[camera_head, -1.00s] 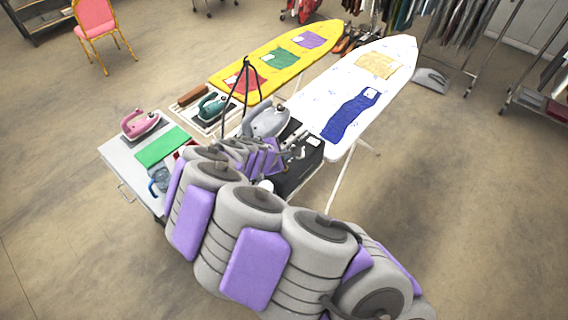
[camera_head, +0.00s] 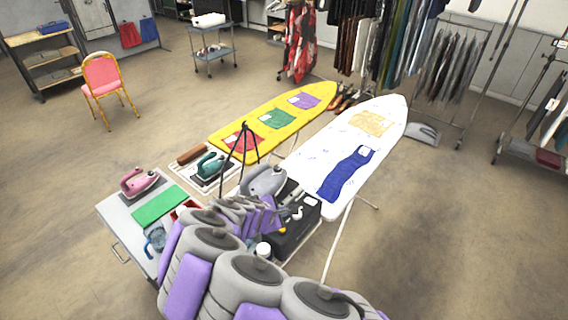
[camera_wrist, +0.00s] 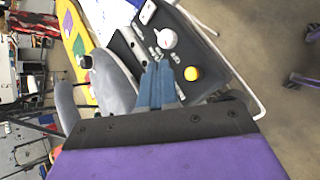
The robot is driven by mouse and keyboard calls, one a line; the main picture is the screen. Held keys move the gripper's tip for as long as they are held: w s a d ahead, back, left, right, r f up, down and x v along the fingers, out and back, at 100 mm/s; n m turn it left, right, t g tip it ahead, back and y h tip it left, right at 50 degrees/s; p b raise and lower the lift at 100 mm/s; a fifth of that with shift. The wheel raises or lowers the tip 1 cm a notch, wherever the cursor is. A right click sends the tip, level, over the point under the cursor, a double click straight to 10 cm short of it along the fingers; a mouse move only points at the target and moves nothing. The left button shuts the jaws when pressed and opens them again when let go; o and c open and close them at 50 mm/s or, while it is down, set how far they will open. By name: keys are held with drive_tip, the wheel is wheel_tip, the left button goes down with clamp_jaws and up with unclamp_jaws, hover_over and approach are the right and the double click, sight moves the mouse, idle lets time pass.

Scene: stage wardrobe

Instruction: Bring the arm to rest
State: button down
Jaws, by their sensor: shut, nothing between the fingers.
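My arm (camera_head: 225,265), grey segments with purple pads, reaches from the bottom of the head view toward the work table. My gripper (camera_wrist: 158,72) shows in the wrist view as two blue-grey fingers, shut together and empty. They point at a black control box with a white dial (camera_wrist: 167,38) and a yellow button (camera_wrist: 193,73). A grey iron (camera_wrist: 113,82) lies beside the fingers, to their left. In the head view the iron (camera_head: 264,181) sits behind the black box (camera_head: 300,228). I cannot tell whether the fingertips touch the box.
A yellow ironing board (camera_head: 255,112) and a white one (camera_head: 318,165) stand beyond the table, with folded cloths. A pink iron (camera_head: 140,181), green cloth (camera_head: 160,205) and teal iron (camera_head: 208,165) lie to the left. Clothes racks and a pink chair (camera_head: 102,72) stand farther back. Floor at right is clear.

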drive_tip(key=s+d+r+m+g+h+b, duration=0.1)
drive_tip(key=s+d+r+m+b, duration=0.2)
drive_tip(key=d, duration=0.4)
drive_tip(key=s+d+r+m+g+h, duration=0.1)
drive_tip(key=s+d+r+m+g, duration=0.1)
drive_tip(key=d+r+m, duration=0.4)
drive_tip(key=s+d+m+g+b, duration=0.2)
drive_tip(key=s+d+m+g, duration=0.15)
drive_tip(key=s+d, duration=0.5)
drive_tip(key=s+a+f+m+g+y+b, duration=0.1)
drive_tip(key=s+a+m+y+b, duration=0.1)
drive_tip(key=s, duration=1)
drive_tip(key=s+a+f+m+g+y+b, duration=0.2)
drive_tip(key=s+m, duration=0.4)
drive_tip(key=s, duration=0.7)
drive_tip(key=y+b, duration=0.1)
drive_tip(key=y, duration=0.1)
drive_tip(key=shift+s+a+y, duration=0.15)
drive_tip(key=shift+a+y, duration=0.25)
drive_tip(key=shift+f, duration=0.1)
